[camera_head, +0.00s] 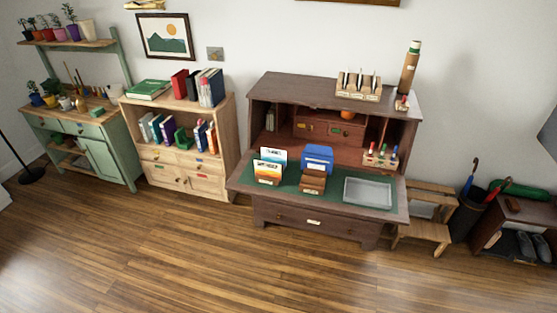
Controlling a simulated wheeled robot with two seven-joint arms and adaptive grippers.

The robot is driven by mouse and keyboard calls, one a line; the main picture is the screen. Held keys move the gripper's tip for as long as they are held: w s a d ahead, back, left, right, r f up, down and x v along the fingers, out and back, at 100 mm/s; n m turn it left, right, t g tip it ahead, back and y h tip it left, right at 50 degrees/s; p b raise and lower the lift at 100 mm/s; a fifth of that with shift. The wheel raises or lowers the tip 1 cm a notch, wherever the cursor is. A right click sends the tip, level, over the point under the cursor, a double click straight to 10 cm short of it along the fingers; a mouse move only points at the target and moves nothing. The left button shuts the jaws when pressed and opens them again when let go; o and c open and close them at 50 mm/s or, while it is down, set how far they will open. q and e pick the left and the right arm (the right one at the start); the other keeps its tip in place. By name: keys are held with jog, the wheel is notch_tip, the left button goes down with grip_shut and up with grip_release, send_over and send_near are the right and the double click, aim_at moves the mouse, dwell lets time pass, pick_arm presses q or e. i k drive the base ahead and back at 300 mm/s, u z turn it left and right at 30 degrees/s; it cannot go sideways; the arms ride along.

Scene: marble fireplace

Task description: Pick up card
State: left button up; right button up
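A dark wooden desk (236,186) stands against the wall in the head view, with a green mat on its top. Cards or postcards (267,172) with coloured pictures stand upright near the left of the mat. I cannot tell which of these is the task's card. A brown wooden box or holder (313,181) sits beside them, with a blue object (318,157) behind it. A grey tray (369,192) lies on the right of the mat. Neither of my grippers is in view.
A bookcase (228,150) and a green plant bench (112,150) stand left of the desk. A wooden step stool (425,231), an umbrella stand (465,219) and a shoe rack (490,240) are on the right. The wooden floor (190,255) in front is clear.

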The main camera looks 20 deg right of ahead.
aim_at(270, 155)
jog(key=z, duration=0.65)
jog(key=i, duration=0.6)
jog(key=z, duration=0.8)
jog(key=i, duration=0.7)
jog(key=u, duration=0.05)
